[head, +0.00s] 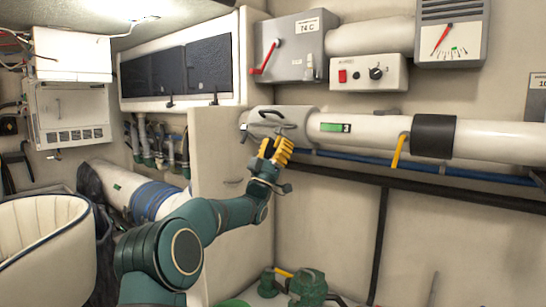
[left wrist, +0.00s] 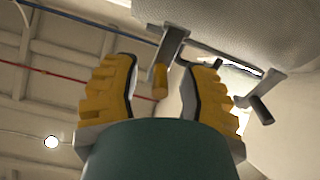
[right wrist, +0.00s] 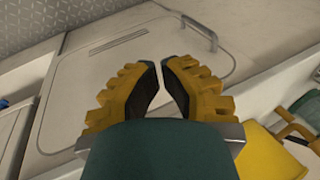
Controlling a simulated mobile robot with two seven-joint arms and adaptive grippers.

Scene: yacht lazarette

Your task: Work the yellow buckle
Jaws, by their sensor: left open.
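A grey metal latch (head: 266,122) with thin bent arms sits on the left end of the thick white pipe. In the left wrist view one arm of it ends in a yellow grip (left wrist: 160,80) and another in a black grip (left wrist: 262,109). My left gripper (head: 275,148) is just below the latch, pointing up, open and empty. In the left wrist view the yellow grip appears between the fingertips; I cannot tell whether it lies within their reach. My right gripper (right wrist: 161,68) faces a pale hatch lid, its fingertips close together with a narrow gap and nothing visible between them.
The white pipe (head: 375,133) carries a green label, a dark band and a yellow lever (head: 400,150). Above are a grey box with a red lever (head: 265,57) and a switch panel (head: 368,73). A blue line runs below the pipe. Green fittings (head: 308,287) stand low down.

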